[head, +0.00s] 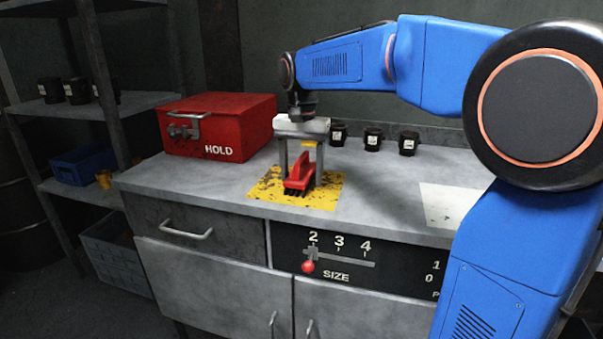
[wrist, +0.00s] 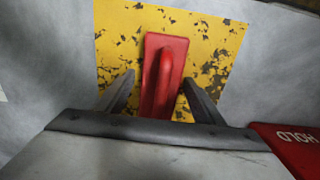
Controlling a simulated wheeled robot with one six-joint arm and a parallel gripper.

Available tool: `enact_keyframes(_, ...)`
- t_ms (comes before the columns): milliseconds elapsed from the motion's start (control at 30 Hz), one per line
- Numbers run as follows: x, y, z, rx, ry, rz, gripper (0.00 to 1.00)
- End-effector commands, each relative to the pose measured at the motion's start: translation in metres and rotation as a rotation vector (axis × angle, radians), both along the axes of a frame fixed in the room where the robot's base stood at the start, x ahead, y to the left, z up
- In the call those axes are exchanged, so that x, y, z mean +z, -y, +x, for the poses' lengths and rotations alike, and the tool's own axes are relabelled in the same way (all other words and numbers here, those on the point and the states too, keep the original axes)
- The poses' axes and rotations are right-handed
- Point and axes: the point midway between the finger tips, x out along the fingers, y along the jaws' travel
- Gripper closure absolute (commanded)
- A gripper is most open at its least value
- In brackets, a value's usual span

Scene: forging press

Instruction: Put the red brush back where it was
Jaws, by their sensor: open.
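The red brush (head: 299,178) stands bristles down on the worn yellow square (head: 263,190) on the counter. In the wrist view the brush (wrist: 164,78) lies lengthwise between my two fingers, with the yellow square (wrist: 215,35) around it. My gripper (head: 302,170) points down over the brush, one finger on each side. It is open, with a visible gap between each finger and the brush in the wrist view (wrist: 158,88). The near end of the brush is hidden by the gripper body in the wrist view.
A red box (head: 218,127) marked HOLD stands left of my gripper. Several black cups (head: 373,139) stand at the back right. A white sheet (head: 452,203) lies on the right. A SIZE slider with a red knob (head: 308,266) is on the counter's front. The counter between is clear.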

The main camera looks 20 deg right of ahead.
Motion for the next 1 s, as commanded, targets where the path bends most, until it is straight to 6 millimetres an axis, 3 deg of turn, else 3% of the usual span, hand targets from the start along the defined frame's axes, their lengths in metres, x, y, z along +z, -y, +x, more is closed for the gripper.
enact_keyframes(167,0.014,0.0,0.001,0.0,0.004,0.0,0.38)
enact_keyframes(700,0.107,0.0,0.0,0.0,0.001,0.0,0.38)
enact_keyframes(1000,0.122,0.0,0.0,0.0,0.0,0.0,0.38)
